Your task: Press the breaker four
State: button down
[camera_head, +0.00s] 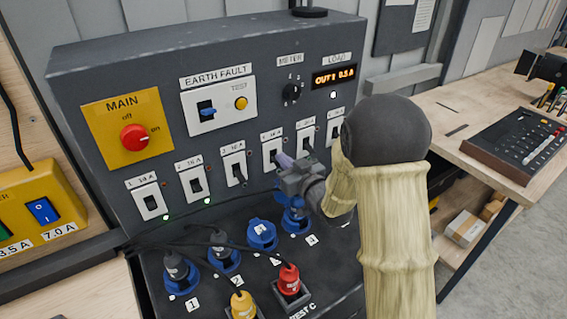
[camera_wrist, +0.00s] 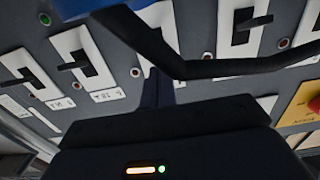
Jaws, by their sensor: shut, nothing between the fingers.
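Breaker four (camera_head: 271,152) is the fourth switch from the left in the row of white-plated breakers on the grey panel. My gripper (camera_head: 284,160) is shut and empty, its tip at the lower right of breaker four's plate. Whether it touches the switch cannot be told. In the wrist view the shut fingers (camera_wrist: 157,88) point up at the panel, and a white breaker plate (camera_wrist: 163,18) shows beyond them, partly hidden by a dark cable. The gripper body hides the lower part of that view.
Breaker three (camera_head: 235,166) and breaker five (camera_head: 306,138) stand close on either side. Below are blue sockets (camera_head: 262,235), plugs and cables, including a red plug (camera_head: 288,278). The red main knob (camera_head: 134,138) is at left. The right bench holds a dark control box (camera_head: 515,142).

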jog(key=s+d+f+b, duration=0.3)
jog(key=s+d, duration=0.2)
jog(key=s, duration=0.2)
jog(key=shift+s+f, duration=0.15)
jog(key=shift+f, duration=0.25)
dwell(0.3)
jog(key=s+d+f+m+g+h+p, duration=0.25)
jog(key=s+d+m+g+h, duration=0.2)
jog(key=d+h, duration=0.4)
jog(key=s+d+r+m+g+h+p, duration=0.1)
jog(key=s+g, duration=0.6)
jog(key=s, duration=0.7)
jog(key=shift+s+d+r+m+g+p, duration=0.15)
jog(key=shift+d+r+m+g+p, duration=0.2)
jog(key=shift+d+m+p, duration=0.5)
